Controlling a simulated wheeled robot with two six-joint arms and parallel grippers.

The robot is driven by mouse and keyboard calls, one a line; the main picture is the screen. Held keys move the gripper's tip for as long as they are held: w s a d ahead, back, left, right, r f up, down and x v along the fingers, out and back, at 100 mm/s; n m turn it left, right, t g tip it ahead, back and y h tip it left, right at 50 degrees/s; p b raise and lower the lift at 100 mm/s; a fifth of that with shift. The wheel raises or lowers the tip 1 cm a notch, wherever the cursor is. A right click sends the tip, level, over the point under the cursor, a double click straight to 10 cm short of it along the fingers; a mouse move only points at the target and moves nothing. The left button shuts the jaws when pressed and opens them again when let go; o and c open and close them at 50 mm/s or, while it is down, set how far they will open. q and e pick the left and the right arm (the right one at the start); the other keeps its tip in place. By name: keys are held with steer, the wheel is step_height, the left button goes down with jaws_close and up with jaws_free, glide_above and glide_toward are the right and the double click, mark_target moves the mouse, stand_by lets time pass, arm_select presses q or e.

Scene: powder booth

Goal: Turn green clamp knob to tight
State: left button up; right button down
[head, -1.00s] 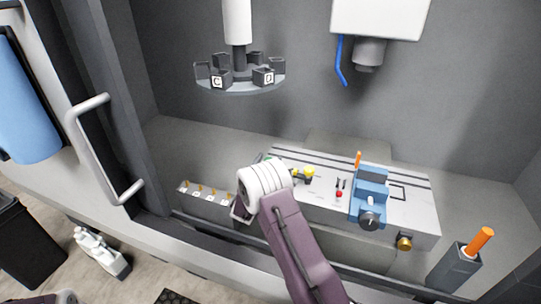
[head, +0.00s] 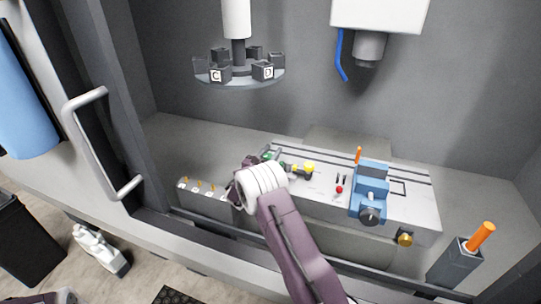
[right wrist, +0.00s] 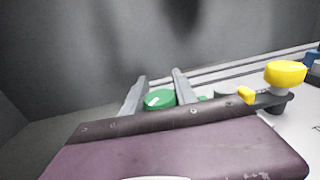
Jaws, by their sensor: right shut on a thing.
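The green clamp knob (head: 268,156) is near the left end of the pale fixture plate (head: 415,196), partly hidden behind my right wrist in the head view. In the right wrist view the green knob (right wrist: 160,99) has a white mark on top and sits between the two grey fingers of my right gripper (right wrist: 158,88). The gripper is shut on the knob. The lower part of the knob is hidden by the gripper body. My left gripper is not in view.
A yellow knob (head: 309,168) stands just right of the green one. A blue clamp block (head: 371,187) and a small red knob (head: 339,190) are farther right. A carousel (head: 240,86) with lettered black cubes hangs above. A grey holder (head: 455,265) with an orange handle stands at right.

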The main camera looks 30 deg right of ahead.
mark_target(265, 158)
steer(key=shift+f+m+g+h+b, duration=0.2)
steer(key=shift+m+g+h+b, duration=0.2)
steer(key=shift+m+g+h, duration=0.25)
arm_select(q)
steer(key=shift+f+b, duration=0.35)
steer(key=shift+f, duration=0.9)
arm_select(e)
steer(key=shift+s+d+r+m+g+h, duration=0.2)
steer(key=shift+m+g, duration=0.25)
steer(key=shift+g, duration=0.3)
steer(key=shift+s+a+r+m+g+h, duration=0.1)
steer(key=shift+m+g+h, duration=0.25)
steer(key=shift+g, duration=0.35)
steer(key=c, duration=1)
jaws_free()
steer(key=shift+o, duration=0.2)
steer(key=shift+f, duration=0.1)
arm_select(q)
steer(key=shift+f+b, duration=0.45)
steer(key=shift+b, duration=0.05)
arm_select(e)
steer(key=v, duration=0.9)
steer(key=shift+s, duration=0.1)
